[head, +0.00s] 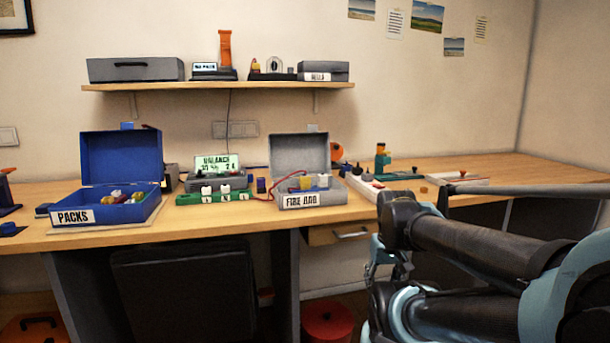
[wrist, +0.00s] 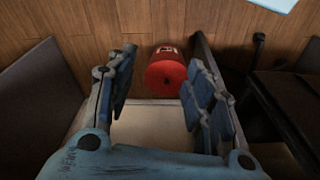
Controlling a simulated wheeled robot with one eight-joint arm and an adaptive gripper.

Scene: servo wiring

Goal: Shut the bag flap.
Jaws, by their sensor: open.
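The grey fire bag (head: 313,200), a box with a white label, stands on the desk right of centre. Its flap (head: 299,153) is raised upright at the back, so the bag is open. Red and yellow wiring and small coloured parts show inside it. My gripper (wrist: 160,72) is open in the wrist view, with nothing between its fingers. In the head view my arm comes in from the right, and its end is below and right of the bag, by the desk's front edge. The bag is not in the wrist view.
An open blue packs box (head: 91,214) stands at the left, with a balance display (head: 217,164) and green terminal strip between. A white power strip (head: 364,184) lies right of the bag. A red bin (head: 327,318) stands below; it also shows in the wrist view (wrist: 166,75).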

